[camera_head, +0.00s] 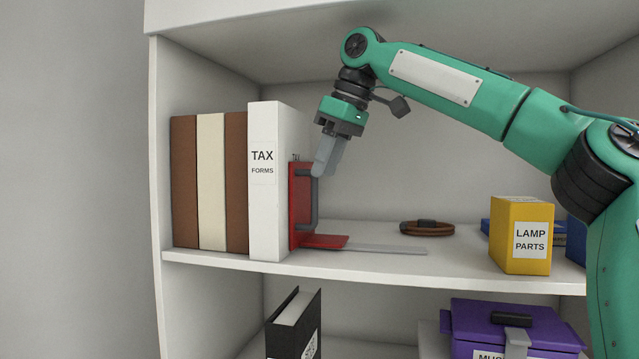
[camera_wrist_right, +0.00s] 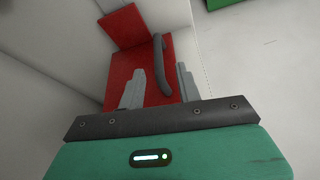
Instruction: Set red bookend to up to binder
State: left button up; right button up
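The red bookend (camera_head: 300,215) stands upright on the upper shelf, its flat foot (camera_head: 324,241) reaching right. A dark handle (camera_head: 314,205) is on its right face. The white binder (camera_head: 264,200), labelled TAX FORMS, stands just left of it; they look touching or nearly so. My right gripper (camera_head: 322,168) points down at the handle's top. In the right wrist view, its two grey fingers (camera_wrist_right: 162,82) are apart, with the bookend (camera_wrist_right: 125,68) below and the handle (camera_wrist_right: 158,60) showing between them; contact is not clear. My left gripper is not in view.
Brown and cream binders (camera_head: 211,185) stand left of the white one. A grey strip (camera_head: 390,249) lies right of the bookend's foot. A brown coil (camera_head: 427,228) and yellow LAMP PARTS box (camera_head: 521,238) are farther right. A purple box (camera_head: 490,325) sits below.

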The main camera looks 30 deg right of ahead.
aim_at(316, 189)
jog(key=x, duration=0.2)
jog(key=p+x, duration=0.1)
jog(key=x, duration=0.3)
jog(key=shift+w+d+f, duration=0.1)
jog(key=shift+w+d, duration=0.15)
jog(key=shift+a+f+p, duration=0.2)
jog(key=shift+f+p, duration=0.1)
jog(key=shift+f, duration=0.1)
jog(key=shift+a, duration=0.15)
jog(key=shift+c, duration=0.2)
grip_shut()
